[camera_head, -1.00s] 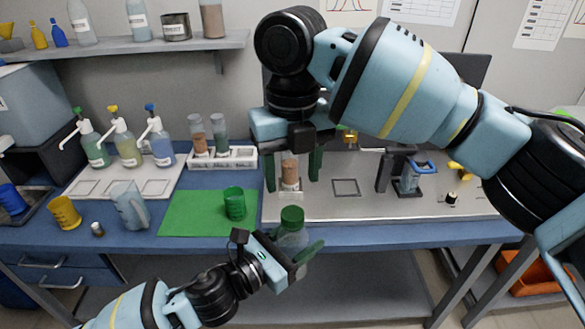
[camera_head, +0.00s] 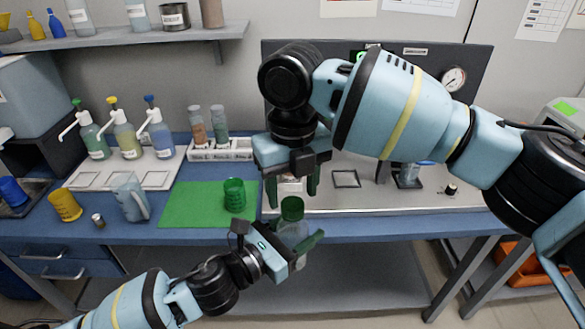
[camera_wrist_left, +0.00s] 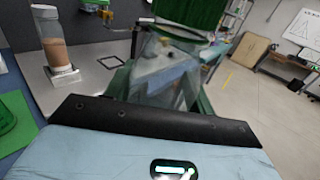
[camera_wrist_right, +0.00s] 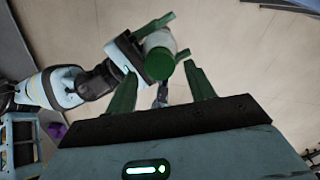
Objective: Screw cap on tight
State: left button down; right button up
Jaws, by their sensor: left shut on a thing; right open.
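A clear bottle (camera_head: 292,232) with a green cap (camera_head: 291,208) is held in front of the bench edge. My left gripper (camera_head: 292,246) is shut on the bottle's body, and the left wrist view shows the clear bottle (camera_wrist_left: 165,72) between its fingers below the green cap (camera_wrist_left: 192,14). The cap sits on top of the bottle; its tightness cannot be told. My right gripper (camera_head: 292,186) is open and empty, fingers pointing down, just above and behind the cap in the head view. In the right wrist view the cap (camera_wrist_right: 160,64) shows beyond the gap between the open fingers.
A green mat (camera_head: 180,215) with a green beaker (camera_head: 235,195) lies left of the bottle. A vial of brown powder (camera_wrist_left: 55,45) stands on the metal plate (camera_head: 405,198). A vial rack (camera_head: 230,150) and pump bottles (camera_head: 124,140) stand behind. Space in front of the bench is free.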

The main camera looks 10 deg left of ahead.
aim_at(293, 238)
jog(key=shift+f, duration=1.2)
jog(key=c, duration=1.1)
jog(key=shift+c, duration=0.2)
